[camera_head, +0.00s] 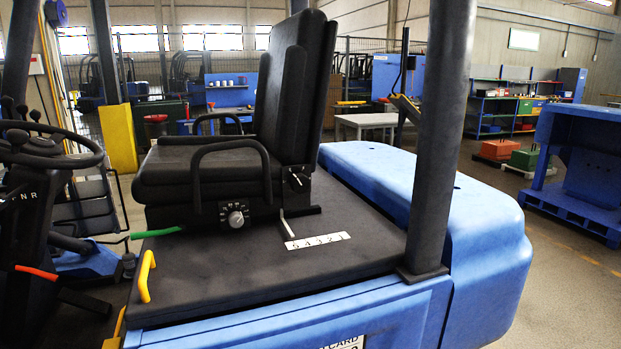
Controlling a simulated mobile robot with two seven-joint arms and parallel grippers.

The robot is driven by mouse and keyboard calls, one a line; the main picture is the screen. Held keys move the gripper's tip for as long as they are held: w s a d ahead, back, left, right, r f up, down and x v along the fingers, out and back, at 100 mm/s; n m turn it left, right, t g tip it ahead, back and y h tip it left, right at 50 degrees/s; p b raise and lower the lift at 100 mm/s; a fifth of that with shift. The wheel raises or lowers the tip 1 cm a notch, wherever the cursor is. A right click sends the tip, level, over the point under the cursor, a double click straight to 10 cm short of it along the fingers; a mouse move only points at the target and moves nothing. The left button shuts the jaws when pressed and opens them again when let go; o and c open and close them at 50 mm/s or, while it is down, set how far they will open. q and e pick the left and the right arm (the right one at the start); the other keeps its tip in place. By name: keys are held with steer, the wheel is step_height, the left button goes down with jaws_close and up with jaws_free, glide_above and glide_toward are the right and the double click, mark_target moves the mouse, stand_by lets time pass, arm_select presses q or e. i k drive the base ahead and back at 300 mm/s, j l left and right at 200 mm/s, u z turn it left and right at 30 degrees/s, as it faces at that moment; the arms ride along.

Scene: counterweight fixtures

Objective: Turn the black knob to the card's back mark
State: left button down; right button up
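A black knob (299,179) sits on the side of the seat, low by the backrest hinge. It is small, and its pointing direction is hard to read. A grey round knob (236,217) with white marks around it sits on the side of the seat base. A white card (346,342) shows at the bottom edge on the blue body; the word "CARD" can be read, but most of it is cut off, so its marks are hidden. Neither of my grippers is in view.
The black seat (210,173) stands on a dark deck, with a number strip (318,241) and pale lever (287,228) beside it. A dark post (436,130) rises at right, before the blue counterweight (490,220). A steering wheel (45,150) and yellow handle (146,276) are left.

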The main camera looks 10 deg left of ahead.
mark_target(300, 184)
steer(key=i+l+u, duration=0.1)
steer(key=i+u, duration=0.15)
steer(key=u, duration=0.15)
steer(key=i+l+u, duration=0.2)
steer(key=u, duration=0.2)
steer(key=i, duration=0.05)
